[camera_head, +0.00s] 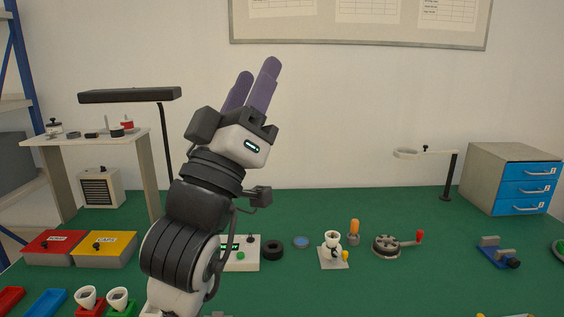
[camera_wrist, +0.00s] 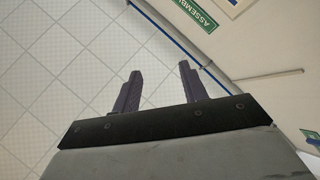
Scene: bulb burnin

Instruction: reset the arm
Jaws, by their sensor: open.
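My gripper (camera_head: 254,88) is raised above the green bench in the head view, its two purple fingers pointing up in front of the wall. In the wrist view my gripper (camera_wrist: 160,88) shows its two fingers well apart with nothing between them. Beyond them lie a pale tiled surface and a slanted wall. My arm rises from the bottom of the head view and hides part of the bench behind it.
On the green bench (camera_head: 310,205) stand a red box (camera_head: 50,248), a yellow box (camera_head: 104,250), a white control box (camera_head: 241,262), a white cup stand (camera_head: 333,258), a round device with a red handle (camera_head: 388,246), a blue clamp (camera_head: 497,252) and a drawer cabinet (camera_head: 481,178). A lamp (camera_head: 130,96) stands left of my gripper.

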